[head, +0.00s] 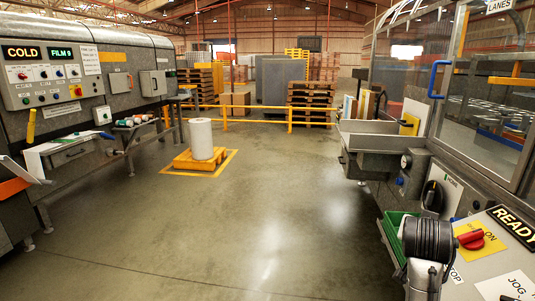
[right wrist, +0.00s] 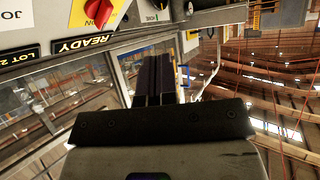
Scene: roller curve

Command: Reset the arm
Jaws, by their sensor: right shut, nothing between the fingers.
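My right arm (head: 426,262) comes up at the lower right of the head view, in front of the sloped control panel with the READY display (head: 513,226). Its dark ribbed end covers part of a green tray (head: 393,229). In the right wrist view my right gripper (right wrist: 155,62) points up the picture, its dark fingers shut together with nothing between them. The red knob (head: 471,239) on a yellow plate is just right of the arm; it also shows in the right wrist view (right wrist: 98,12). My left gripper is not in view.
A machine with a COLD display (head: 24,53) stands along the left. A glass-doored machine with a blue handle (head: 437,79) stands at right. A white roll (head: 201,139) stands on a yellow pallet (head: 204,160). A yellow rail (head: 258,115) crosses behind. The middle floor is clear.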

